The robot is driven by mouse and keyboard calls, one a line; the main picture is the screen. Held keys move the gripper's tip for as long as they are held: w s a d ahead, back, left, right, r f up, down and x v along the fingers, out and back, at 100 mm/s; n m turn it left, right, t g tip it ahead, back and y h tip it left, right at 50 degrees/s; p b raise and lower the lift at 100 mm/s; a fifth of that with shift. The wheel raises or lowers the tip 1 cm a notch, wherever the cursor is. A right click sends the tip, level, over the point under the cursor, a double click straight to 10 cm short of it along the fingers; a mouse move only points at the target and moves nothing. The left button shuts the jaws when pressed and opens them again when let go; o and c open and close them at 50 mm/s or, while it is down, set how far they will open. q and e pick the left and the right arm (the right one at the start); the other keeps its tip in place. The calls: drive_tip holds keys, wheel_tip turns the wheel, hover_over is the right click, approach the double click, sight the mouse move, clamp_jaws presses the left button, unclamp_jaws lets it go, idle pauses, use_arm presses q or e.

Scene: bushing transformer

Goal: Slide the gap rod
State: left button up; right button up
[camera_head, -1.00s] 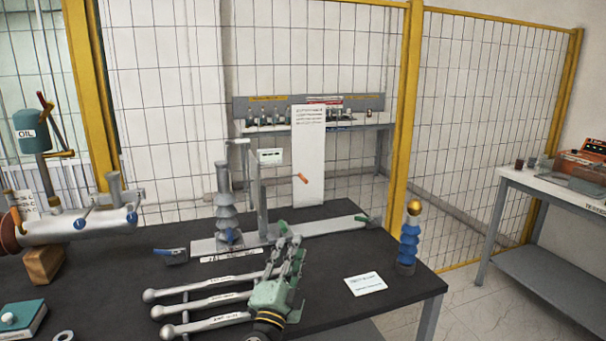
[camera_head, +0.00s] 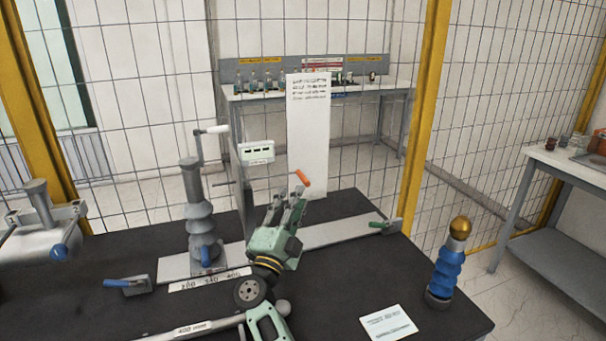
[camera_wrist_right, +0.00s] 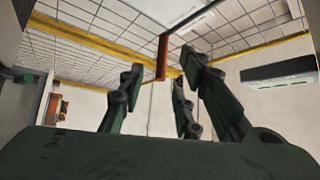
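The test stand (camera_head: 325,231) has a grey ribbed insulator (camera_head: 201,221), an upright post with a small meter (camera_head: 257,152) and an orange handle (camera_head: 304,178) on a thin rod. I cannot tell for sure which part is the gap rod. A number strip (camera_head: 211,279) lies along the stand's front. My right gripper (camera_head: 292,198) is open and empty, fingers pointing up and away just in front of the orange handle. In the right wrist view an orange bar (camera_wrist_right: 162,57) shows past the spread fingertips, with no visible contact. My left gripper is not in view.
A metal ball-ended rod marked 400 mm (camera_head: 195,328) lies at the table's front. A blue-handled clamp (camera_head: 128,285) sits at left. A wire fence rises behind.

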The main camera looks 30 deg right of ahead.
sight(304, 177)
drive_tip(key=x, duration=0.6)
drive_tip(key=shift+w+d+r+b, duration=0.15)
drive_tip(key=shift+d+r+b, duration=0.1)
drive_tip(key=shift+d+b, duration=0.15)
drive_tip(key=shift+w+d+r, duration=0.1)
drive_tip(key=shift+r, duration=0.1)
drive_tip(key=c, duration=0.7)
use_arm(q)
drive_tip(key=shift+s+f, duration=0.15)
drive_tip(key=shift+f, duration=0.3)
use_arm(e)
clamp_jaws()
